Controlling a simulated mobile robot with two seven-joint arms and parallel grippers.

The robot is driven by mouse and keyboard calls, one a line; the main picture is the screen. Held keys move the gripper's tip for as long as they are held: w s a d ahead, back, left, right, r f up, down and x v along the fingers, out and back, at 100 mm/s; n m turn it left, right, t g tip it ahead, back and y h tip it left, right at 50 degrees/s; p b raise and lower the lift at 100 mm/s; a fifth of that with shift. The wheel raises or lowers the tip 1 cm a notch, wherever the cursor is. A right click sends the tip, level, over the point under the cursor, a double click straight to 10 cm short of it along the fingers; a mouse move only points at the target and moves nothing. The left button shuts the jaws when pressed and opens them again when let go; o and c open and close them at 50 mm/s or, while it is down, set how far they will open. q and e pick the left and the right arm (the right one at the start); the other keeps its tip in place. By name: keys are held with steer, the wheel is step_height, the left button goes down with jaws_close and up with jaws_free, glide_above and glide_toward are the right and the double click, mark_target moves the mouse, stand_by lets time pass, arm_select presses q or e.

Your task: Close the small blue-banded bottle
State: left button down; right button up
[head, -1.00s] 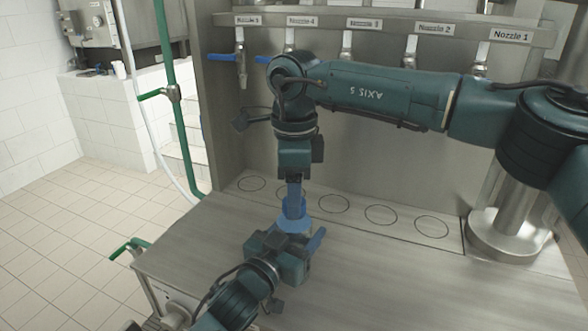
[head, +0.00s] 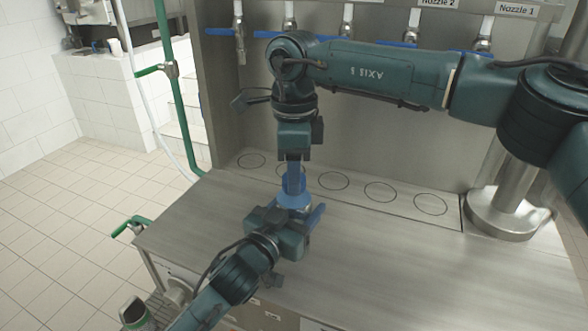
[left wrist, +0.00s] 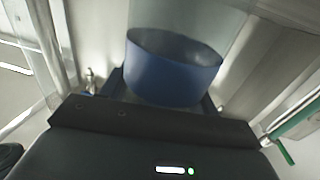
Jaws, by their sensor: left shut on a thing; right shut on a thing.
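The small blue-banded bottle is mostly hidden in the head view, at the meeting point of both grippers. Its blue band (left wrist: 172,70) shows in the left wrist view, directly in front of my left gripper. My left gripper (head: 300,228) comes in from the lower left and is shut on the bottle. My right gripper (head: 293,180) points straight down from above and is shut on a round blue lid (head: 294,199). The lid sits at the top of the bottle, just above my left gripper. I cannot tell whether it is seated.
The steel counter (head: 380,265) is clear to the right. Marked circles (head: 379,192) line its back, below several nozzles with blue handles (head: 220,31). A steel post (head: 500,205) stands at the right. A green pipe (head: 172,95) rises on the left.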

steer(key=m, duration=0.5)
steer(key=o, duration=1.1)
steer(key=shift+o, duration=0.2)
step_height(320, 180, up, 12)
arm_select(q)
steer(key=shift+c, duration=1.5)
jaws_free()
